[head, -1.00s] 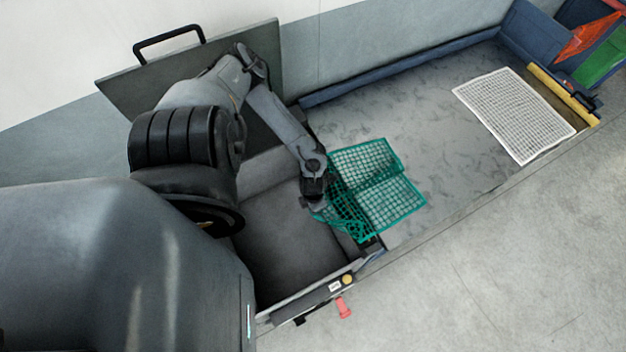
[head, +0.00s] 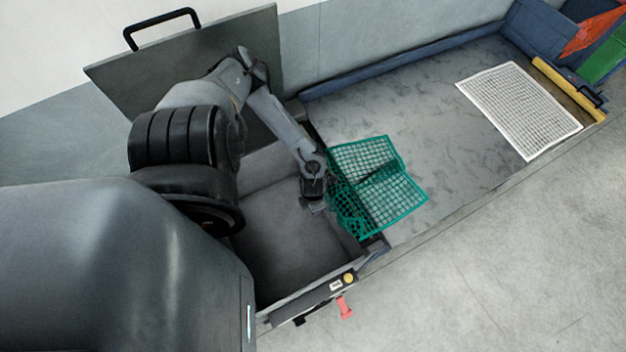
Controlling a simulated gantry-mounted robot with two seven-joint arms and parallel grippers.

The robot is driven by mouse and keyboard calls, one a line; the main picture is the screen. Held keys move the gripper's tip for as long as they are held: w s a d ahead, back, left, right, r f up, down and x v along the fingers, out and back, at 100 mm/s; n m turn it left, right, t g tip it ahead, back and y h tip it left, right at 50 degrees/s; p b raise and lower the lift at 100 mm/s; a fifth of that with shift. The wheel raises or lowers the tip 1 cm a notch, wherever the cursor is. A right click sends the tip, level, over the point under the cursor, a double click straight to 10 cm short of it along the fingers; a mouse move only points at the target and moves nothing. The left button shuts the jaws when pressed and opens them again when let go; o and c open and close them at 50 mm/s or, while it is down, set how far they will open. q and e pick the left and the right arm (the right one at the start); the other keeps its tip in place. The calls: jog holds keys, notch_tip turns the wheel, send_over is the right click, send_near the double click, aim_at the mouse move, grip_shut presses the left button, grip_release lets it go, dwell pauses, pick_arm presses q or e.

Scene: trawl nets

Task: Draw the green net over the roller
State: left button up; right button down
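The green net (head: 385,195) lies on the near left end of the grey table, with a raised fold across its middle. Its left part bunches and hangs over the table edge beside the open bin (head: 275,235). My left gripper (head: 315,208) is over the bin, just left of the net's bunched edge. It looks open and empty, with a small gap to the net. A dark bar end (head: 376,246) shows at the table edge under the net; I cannot tell if it is the roller. A rounded yellow bar (head: 568,88) lies across the far right end. My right gripper is not in view.
A white net (head: 520,108) lies flat near the far right end of the table (head: 430,110). Blue, red and green panels stand beyond it. A raised lid with a black handle (head: 160,28) stands behind my arm. The middle of the table is clear.

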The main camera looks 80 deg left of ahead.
pick_arm(q)
jog(key=o, duration=1.2)
jog(key=shift+r, duration=0.1)
notch_tip(320, 180, up, 5)
jog(key=p, duration=0.5)
jog(key=shift+r, duration=0.15)
